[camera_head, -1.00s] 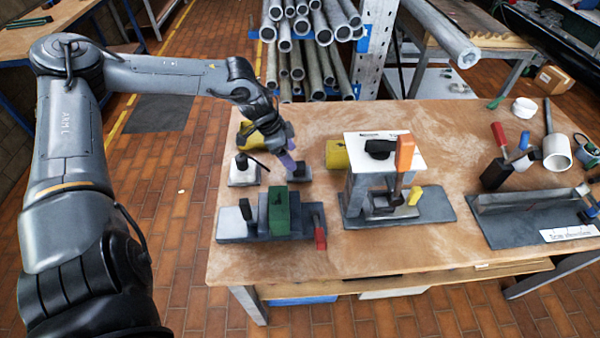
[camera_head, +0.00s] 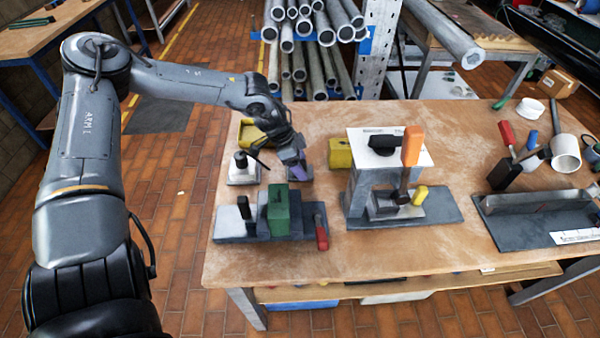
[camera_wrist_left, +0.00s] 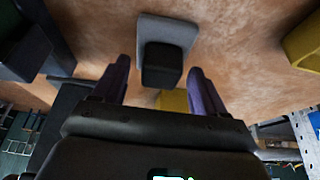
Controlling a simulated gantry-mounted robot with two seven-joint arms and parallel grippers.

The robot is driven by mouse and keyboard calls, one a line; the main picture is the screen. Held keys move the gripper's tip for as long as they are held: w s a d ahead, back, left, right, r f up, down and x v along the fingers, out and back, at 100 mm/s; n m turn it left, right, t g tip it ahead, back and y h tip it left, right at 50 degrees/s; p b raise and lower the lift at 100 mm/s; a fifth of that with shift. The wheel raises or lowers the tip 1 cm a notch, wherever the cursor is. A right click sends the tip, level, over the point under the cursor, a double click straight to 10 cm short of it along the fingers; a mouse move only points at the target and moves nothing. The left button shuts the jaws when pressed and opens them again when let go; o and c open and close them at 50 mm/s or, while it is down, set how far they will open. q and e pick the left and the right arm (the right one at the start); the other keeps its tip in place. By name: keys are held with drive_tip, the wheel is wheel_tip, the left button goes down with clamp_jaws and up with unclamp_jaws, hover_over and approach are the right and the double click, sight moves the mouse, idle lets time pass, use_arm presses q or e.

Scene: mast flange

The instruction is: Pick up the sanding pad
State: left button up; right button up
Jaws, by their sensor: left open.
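What looks like the sanding pad is a grey plate (camera_head: 304,175) with a black block on top, standing on the workbench (camera_head: 370,255). In the left wrist view the pad (camera_wrist_left: 178,29) lies ahead of the fingers, with its black block in line with the gap between the fingertips. In the wrist view the left gripper (camera_wrist_left: 160,70) holds nothing; whether the fingers reach down beside the block I cannot tell. My right gripper is not in view.
A small plate with a dark knob (camera_head: 241,163) stands close left. A fixture with a green block (camera_head: 279,212) is in front. A yellow block (camera_head: 340,153) and a raised stand (camera_head: 360,190) are to the right. The bench front is clear.

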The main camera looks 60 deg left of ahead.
use_arm(q)
drive_tip(key=shift+w+f, duration=0.1)
drive_tip(key=shift+f, duration=0.15)
drive_tip(key=c, duration=1.1)
drive_tip(key=shift+o, duration=0.2)
drive_tip(key=shift+r, duration=0.15)
drive_tip(key=shift+r, duration=0.3)
wheel_tip(320, 180, up, 8)
drive_tip(key=shift+f+p, duration=0.15)
drive_tip(key=shift+p, duration=1.1)
drive_tip(key=shift+r, duration=0.75)
